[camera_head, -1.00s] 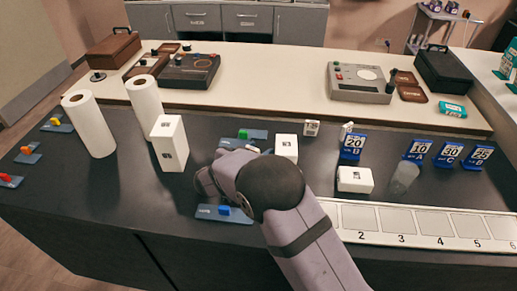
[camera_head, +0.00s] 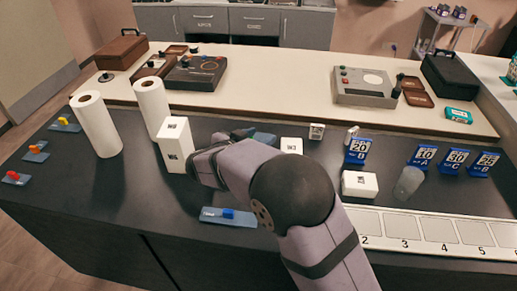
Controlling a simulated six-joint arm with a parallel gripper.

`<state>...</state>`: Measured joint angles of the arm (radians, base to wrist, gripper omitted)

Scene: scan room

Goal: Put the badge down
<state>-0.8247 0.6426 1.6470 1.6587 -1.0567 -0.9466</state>
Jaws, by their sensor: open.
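I cannot single out a badge in this view; the nearest flat pieces are blue plates with small coloured blocks. One blue plate (camera_head: 229,216) with a blue block lies at the front edge, left of my arm. Another blue plate (camera_head: 264,138) lies behind my arm, partly covered. My gripper (camera_head: 238,134) is over the dark counter by that rear plate, largely hidden behind my wrist. It is open; its fingertips and anything between them cannot be made out.
A tall white box (camera_head: 175,146) stands close left of my wrist, with two white rolls (camera_head: 97,125) beyond. A white box (camera_head: 359,184), blue number signs (camera_head: 357,151) and a translucent cup (camera_head: 408,182) stand right. A numbered strip (camera_head: 437,229) runs along the front right.

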